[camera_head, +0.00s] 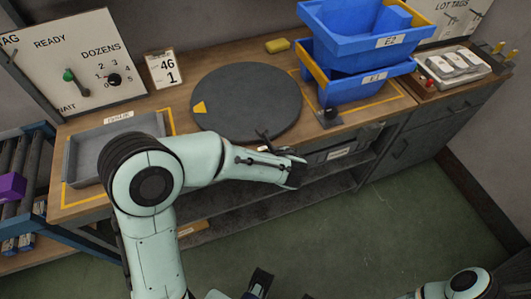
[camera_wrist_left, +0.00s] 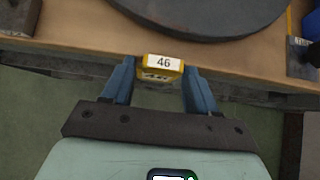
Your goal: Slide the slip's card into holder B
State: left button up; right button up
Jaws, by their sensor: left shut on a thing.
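My left gripper (camera_wrist_left: 158,82) is shut on a small yellow card (camera_wrist_left: 158,75) with a white label reading 46. In the left wrist view it is just in front of the table's front edge. In the head view my left arm reaches right across the table front, and the gripper end (camera_head: 294,174) is dark and small; the card is not clear there. A white slip (camera_head: 162,69) reading 46 and 1 is at the back wall. No holder marked B can be made out. A dark gripper part, seemingly my right one (camera_head: 261,281), shows at the bottom; its jaw state is unclear.
A dark round turntable (camera_head: 247,98) with a yellow marker fills the table middle. A grey tray (camera_head: 88,160) is left. Stacked blue bins (camera_head: 345,85) labelled E1 and E2 stand right, with a small dark stand (camera_head: 328,117) before them. A yellow block (camera_head: 277,45) lies behind.

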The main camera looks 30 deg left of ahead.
pick_arm(q)
notch_tip(320, 180, down, 6)
jog(key=b, duration=0.5)
jog(key=shift+f, duration=0.25)
pick_arm(e)
jog(key=shift+t, duration=0.5)
jog(key=shift+w+f, duration=0.3)
jog(key=shift+f, duration=0.4)
jog(key=shift+w+f, duration=0.35)
jog(key=shift+f, duration=0.4)
jog(key=shift+w+f, duration=0.3)
jog(key=shift+f, duration=0.4)
pick_arm(q)
jog(key=o, duration=1.1)
jog(key=shift+f, duration=0.1)
jog(key=shift+s+a, duration=0.1)
jog(key=p+v, duration=0.2)
jog(key=v, duration=1.1)
jog(key=shift+d+r+p, duration=0.35)
pick_arm(e)
jog(key=shift+s+r+g, duration=0.15)
jog(key=shift+s+r, duration=0.1)
jog(key=shift+r, duration=0.35)
jog(key=shift+s+r+g, duration=0.15)
jog(key=shift+s+r, duration=0.1)
jog(key=shift+r, duration=0.3)
